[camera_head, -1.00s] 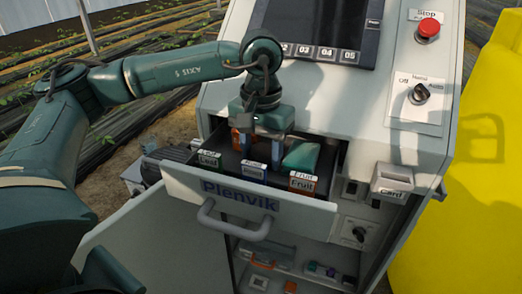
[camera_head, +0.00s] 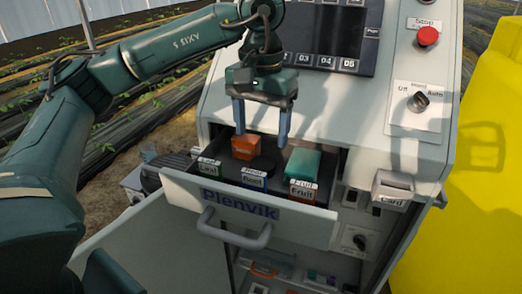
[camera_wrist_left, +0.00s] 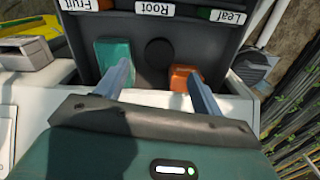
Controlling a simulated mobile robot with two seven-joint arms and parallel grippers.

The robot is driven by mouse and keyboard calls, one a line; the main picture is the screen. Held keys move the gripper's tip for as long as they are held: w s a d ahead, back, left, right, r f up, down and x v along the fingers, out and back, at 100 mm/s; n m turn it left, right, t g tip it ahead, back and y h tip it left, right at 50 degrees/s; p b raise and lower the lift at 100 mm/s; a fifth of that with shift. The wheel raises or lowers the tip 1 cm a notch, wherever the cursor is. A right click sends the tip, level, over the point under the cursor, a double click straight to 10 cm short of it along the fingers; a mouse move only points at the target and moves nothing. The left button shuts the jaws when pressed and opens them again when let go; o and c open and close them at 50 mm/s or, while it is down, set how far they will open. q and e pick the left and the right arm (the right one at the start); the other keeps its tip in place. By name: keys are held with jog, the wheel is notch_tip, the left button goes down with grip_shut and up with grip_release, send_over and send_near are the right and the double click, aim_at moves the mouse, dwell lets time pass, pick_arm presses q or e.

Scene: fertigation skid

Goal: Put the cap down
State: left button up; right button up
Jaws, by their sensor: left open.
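A dark round cap (camera_head: 262,165) lies in the open drawer (camera_head: 181,188), in the middle section behind the Root label (camera_head: 252,180). It also shows as a dark disc in the left wrist view (camera_wrist_left: 158,50). My left gripper (camera_head: 262,138) is open and empty above the drawer, with its fingers apart and pointing down over the cap. In the left wrist view my left gripper's fingers (camera_wrist_left: 160,70) stand on either side of the cap's line. My right gripper is not in view.
An orange block (camera_head: 245,147) and a teal block (camera_head: 302,163) lie in the drawer on either side of the cap. The drawer handle (camera_head: 233,232) juts out in front. A screen panel, red stop button (camera_head: 428,36) and selector knob (camera_head: 419,101) are above.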

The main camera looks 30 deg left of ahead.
pick_arm(q)
notch_tip(320, 180, up, 5)
dwell(0.8)
